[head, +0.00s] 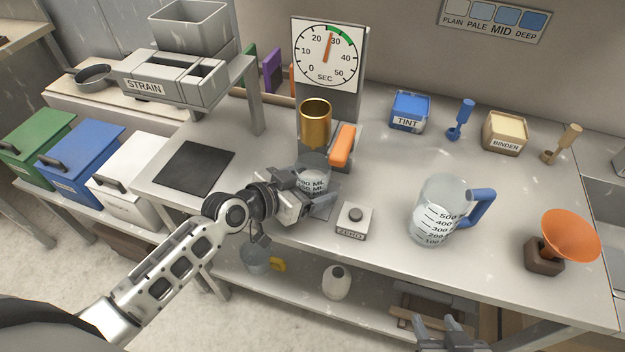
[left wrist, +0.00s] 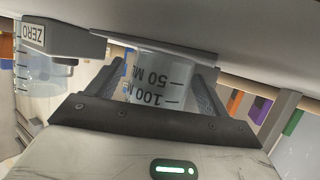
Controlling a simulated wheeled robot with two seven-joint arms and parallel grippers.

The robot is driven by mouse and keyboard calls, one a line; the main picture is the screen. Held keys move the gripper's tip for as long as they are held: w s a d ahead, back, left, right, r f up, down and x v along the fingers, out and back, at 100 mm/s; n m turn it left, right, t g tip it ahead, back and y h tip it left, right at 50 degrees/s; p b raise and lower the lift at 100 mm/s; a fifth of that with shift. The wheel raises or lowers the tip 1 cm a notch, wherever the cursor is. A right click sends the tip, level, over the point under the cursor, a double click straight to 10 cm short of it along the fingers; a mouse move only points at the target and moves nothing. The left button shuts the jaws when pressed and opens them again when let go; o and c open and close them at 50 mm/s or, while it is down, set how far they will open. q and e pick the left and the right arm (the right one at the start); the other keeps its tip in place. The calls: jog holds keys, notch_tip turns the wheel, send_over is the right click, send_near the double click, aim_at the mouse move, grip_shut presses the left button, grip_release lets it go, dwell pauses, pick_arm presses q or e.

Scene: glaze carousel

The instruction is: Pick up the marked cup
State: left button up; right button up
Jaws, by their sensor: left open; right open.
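The marked cup (head: 313,168) is small and clear, with printed ML lines. It stands on a grey plate on the bench, in front of the timer dial and below the brass cup (head: 316,118). My left gripper (head: 310,190) is low at the cup and hides part of it in the head view. In the left wrist view the cup (left wrist: 160,80) shows between the two open fingers (left wrist: 157,88), one on each side; I cannot tell whether they touch it. My right gripper (head: 448,328) is open and empty at the lower right, in front of the bench.
A ZERO button box (head: 354,220) sits close to the right of my left gripper. An orange handle (head: 342,146) rises beside the brass cup. A large measuring jug (head: 438,212) and an orange funnel (head: 570,236) stand farther right. A dark mat (head: 194,167) lies left.

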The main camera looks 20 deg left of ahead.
pick_arm(q)
jog(key=c, duration=1.2)
jog(key=shift+r, duration=0.15)
